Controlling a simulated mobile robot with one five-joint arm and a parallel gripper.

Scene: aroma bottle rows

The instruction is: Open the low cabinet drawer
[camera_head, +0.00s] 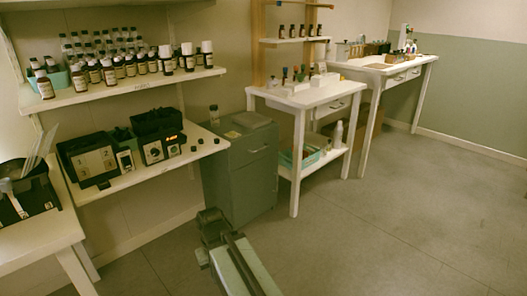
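The low cabinet (248,185) is grey-green and stands on the floor against the wall, between the wall shelf and a white table. Its drawer (256,147) is the upper front panel, with a small handle (259,149), and it looks closed. A door panel is below the drawer. My arm reaches up from the bottom edge, and its dark end, my gripper (209,216), is low in front of the cabinet's left side, apart from the handle. Its fingers are too small and dark to tell open from shut.
A lower shelf (205,148) with black devices is left of the cabinet; brown bottles line the shelf above. A white table (299,180) with a lower shelf stands close on the right. The floor (370,220) to the right is clear.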

